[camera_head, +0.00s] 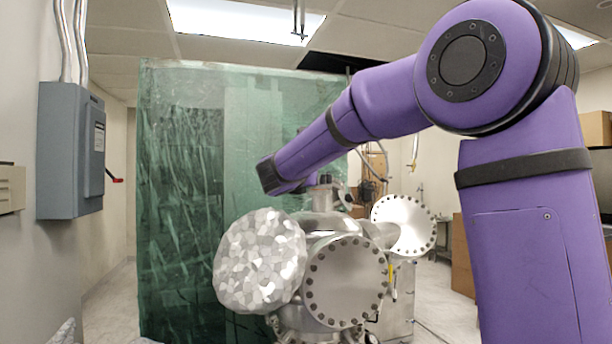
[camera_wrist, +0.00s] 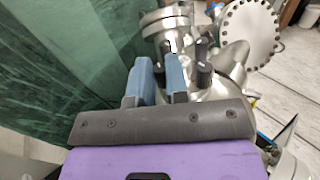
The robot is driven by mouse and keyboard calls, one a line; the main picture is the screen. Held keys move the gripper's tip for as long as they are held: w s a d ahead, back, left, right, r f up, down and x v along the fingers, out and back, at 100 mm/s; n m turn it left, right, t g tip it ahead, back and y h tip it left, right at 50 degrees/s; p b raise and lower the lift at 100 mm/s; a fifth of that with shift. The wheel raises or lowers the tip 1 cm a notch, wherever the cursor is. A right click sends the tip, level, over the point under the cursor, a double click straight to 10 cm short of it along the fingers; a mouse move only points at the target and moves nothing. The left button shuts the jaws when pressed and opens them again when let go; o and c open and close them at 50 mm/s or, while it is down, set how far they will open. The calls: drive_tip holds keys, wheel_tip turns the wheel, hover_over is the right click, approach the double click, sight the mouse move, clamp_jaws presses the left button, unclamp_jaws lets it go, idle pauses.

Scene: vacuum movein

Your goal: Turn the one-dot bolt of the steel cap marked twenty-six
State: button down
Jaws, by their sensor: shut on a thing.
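In the wrist view my gripper (camera_wrist: 160,78) has two blue-grey fingers at the upper part of the steel vacuum chamber (camera_wrist: 222,85). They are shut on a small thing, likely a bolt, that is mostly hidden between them. Dark upright knobs (camera_wrist: 204,74) stand just right of the right finger. A steel fitting with a flange (camera_wrist: 168,22) rises just beyond the fingers. I cannot read any number or dots. In the head view the chamber (camera_head: 325,224) stands below the end of my purple arm, and my fingers are not visible there.
A faceted silvery disc (camera_head: 260,262) and round bolted flanges (camera_head: 345,280) (camera_head: 403,224) face out from the chamber. A green translucent curtain (camera_head: 185,200) hangs behind and to the left. A grey electrical box (camera_head: 70,150) is on the left wall. Floor shows at right.

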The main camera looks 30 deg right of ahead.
drive_tip(key=shift+t+y, duration=0.3)
drive_tip(key=shift+y, duration=0.1)
drive_tip(key=c, duration=1.1)
unclamp_jaws()
drive_tip(key=v, duration=1)
drive_tip(key=shift+s+a, duration=0.25)
drive_tip(key=shift+s, duration=0.05)
